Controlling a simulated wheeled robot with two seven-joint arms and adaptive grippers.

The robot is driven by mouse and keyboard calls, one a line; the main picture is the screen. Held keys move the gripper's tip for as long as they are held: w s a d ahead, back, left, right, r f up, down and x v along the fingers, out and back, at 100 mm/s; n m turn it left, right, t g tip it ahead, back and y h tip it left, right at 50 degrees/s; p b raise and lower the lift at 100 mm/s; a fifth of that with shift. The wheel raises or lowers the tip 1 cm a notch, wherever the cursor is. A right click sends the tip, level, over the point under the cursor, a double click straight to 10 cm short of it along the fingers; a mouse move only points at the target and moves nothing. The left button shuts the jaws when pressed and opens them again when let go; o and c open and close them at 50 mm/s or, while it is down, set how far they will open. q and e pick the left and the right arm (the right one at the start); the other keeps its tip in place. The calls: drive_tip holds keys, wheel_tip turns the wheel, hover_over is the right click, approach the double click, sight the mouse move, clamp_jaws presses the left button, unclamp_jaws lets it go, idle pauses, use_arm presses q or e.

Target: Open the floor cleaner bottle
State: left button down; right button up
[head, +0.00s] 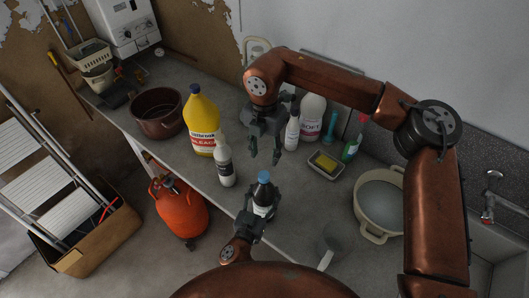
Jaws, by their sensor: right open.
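A dark bottle with a white label (263,198) and a blue cap (264,177) is upright near the counter's front edge; I take it as the floor cleaner bottle, though its label is too small to read. The cap is on it. My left gripper (260,204) comes from below with a finger on each side of the bottle's body and looks shut on it. My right gripper (265,158) is open and empty. Its fingers point down, above and behind the blue cap, apart from it.
An orange gas cylinder (178,208) stands on the floor.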

sight(264, 171)
drive_tip(key=shift+s+r+m, duration=0.2)
drive_tip(key=shift+s+m, duration=0.25)
drive_tip(key=shift+m, duration=0.35)
drive_tip(key=shift+f, duration=0.2)
drive_tip(key=f, duration=0.7)
drive_tip(key=shift+w+f, duration=0.2)
drive_tip(key=shift+f, duration=0.2)
use_arm(q)
drive_tip(key=shift+s+r, duration=0.2)
drive_tip(key=shift+r, duration=0.05)
use_arm(e)
drive_tip(key=shift+c, duration=0.5)
